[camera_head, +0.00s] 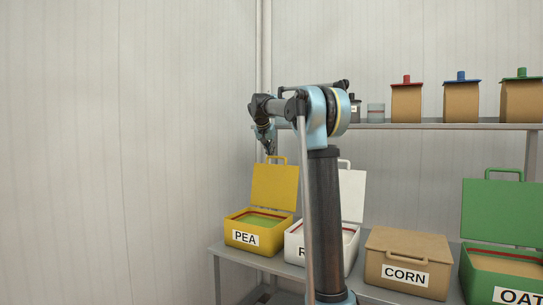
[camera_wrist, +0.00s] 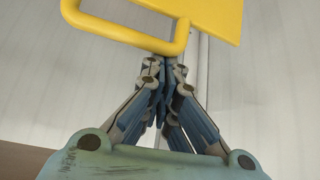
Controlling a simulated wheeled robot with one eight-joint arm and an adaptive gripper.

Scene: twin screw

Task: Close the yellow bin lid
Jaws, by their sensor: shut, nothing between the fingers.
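The yellow bin (camera_head: 255,238) labelled PEA stands at the left end of the lower shelf, with green contents inside. Its yellow lid (camera_head: 273,186) is open and stands upright at the back, with a loop handle (camera_head: 277,159) on its top edge. My gripper (camera_head: 269,151) is at the top of the lid, close to the handle. In the wrist view, my gripper (camera_wrist: 167,68) is shut and empty, its tips by the yellow handle (camera_wrist: 115,32) and lid (camera_wrist: 215,12). I cannot tell whether the tips touch the handle.
A white bin (camera_head: 293,239) with a raised lid stands just right of the yellow one, partly hidden by my arm. A closed brown CORN bin (camera_head: 408,250) and an open green bin (camera_head: 490,266) stand further right. An upper shelf (camera_head: 440,126) holds several canisters. The left side shows bare wall.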

